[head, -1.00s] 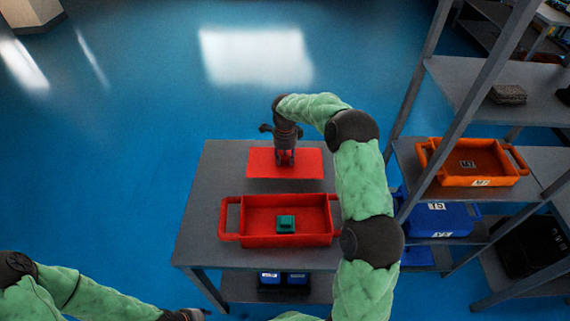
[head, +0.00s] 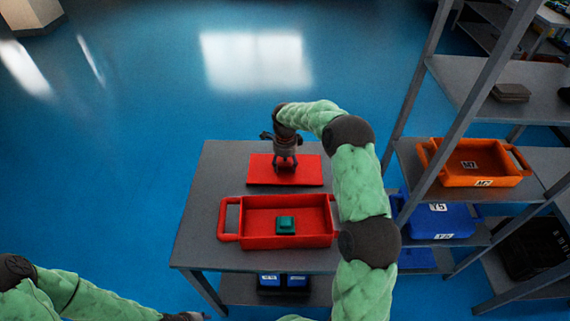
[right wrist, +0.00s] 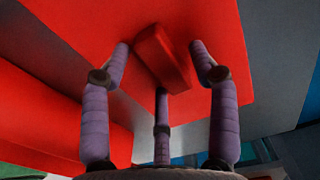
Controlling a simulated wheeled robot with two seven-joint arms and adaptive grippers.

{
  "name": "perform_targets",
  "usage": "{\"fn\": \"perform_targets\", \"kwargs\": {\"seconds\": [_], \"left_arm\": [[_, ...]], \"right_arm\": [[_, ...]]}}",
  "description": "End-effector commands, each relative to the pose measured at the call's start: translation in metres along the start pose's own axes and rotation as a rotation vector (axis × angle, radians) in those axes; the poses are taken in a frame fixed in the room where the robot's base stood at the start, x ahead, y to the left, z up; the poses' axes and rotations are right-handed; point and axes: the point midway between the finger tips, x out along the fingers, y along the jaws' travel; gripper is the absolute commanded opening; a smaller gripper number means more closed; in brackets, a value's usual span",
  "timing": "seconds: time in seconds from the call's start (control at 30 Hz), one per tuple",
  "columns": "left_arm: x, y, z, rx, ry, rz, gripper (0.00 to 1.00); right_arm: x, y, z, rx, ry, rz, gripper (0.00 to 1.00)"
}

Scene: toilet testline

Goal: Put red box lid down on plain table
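The flat red box lid (head: 258,172) lies on the grey table (head: 215,190), behind the open red box (head: 229,218). In the right wrist view the lid (right wrist: 75,25) has a raised bar handle (right wrist: 160,58). My right gripper (head: 285,165) is over the lid, and its fingers (right wrist: 160,55) are spread around the handle. My left gripper (head: 188,316) is at the bottom edge, mostly cut off.
A teal block (head: 285,224) sits inside the red box. To the right, a rack holds an orange crate (head: 430,168) and a blue crate (head: 440,221). The table's left strip is bare.

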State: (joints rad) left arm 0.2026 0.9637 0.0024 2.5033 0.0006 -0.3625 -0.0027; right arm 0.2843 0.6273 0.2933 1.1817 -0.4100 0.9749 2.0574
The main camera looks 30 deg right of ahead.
Motion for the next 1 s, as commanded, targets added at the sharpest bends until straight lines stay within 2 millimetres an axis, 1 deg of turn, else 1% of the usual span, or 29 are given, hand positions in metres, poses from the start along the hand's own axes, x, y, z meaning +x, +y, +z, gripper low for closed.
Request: {"fn": "perform_targets", "kwargs": {"seconds": [0.17,0.27,0.37,0.5,0.7,0.83,1.0], "left_arm": [[-0.002,0.001,0.0,0.0,0.0,0.0,0.4],[-0.004,0.002,0.0,0.0,0.0,0.0,0.4],[-0.009,0.003,0.0,0.0,0.0,0.0,0.4],[-0.017,0.006,0.001,0.0,0.0,0.0,0.4],[-0.025,0.009,0.001,0.0,0.0,0.0,0.4],[-0.029,0.01,0.001,0.0,0.0,0.0,0.4],[-0.031,0.011,0.001,0.0,0.0,0.0,0.4]], "right_arm": [[-0.003,0.0,0.0,0.0,0.0,0.0,0.61],[-0.012,0.0,0.0,0.0,0.0,-0.002,0.61],[-0.029,-0.001,0.001,0.0,-0.001,-0.004,0.61],[-0.058,-0.001,0.001,0.001,-0.002,-0.004,0.61],[-0.095,-0.001,0.0,0.0,-0.001,-0.003,0.61],[-0.112,0.0,0.0,-0.001,0.0,-0.002,0.61],[-0.122,0.0,0.0,-0.001,0.0,0.0,0.61]]}}
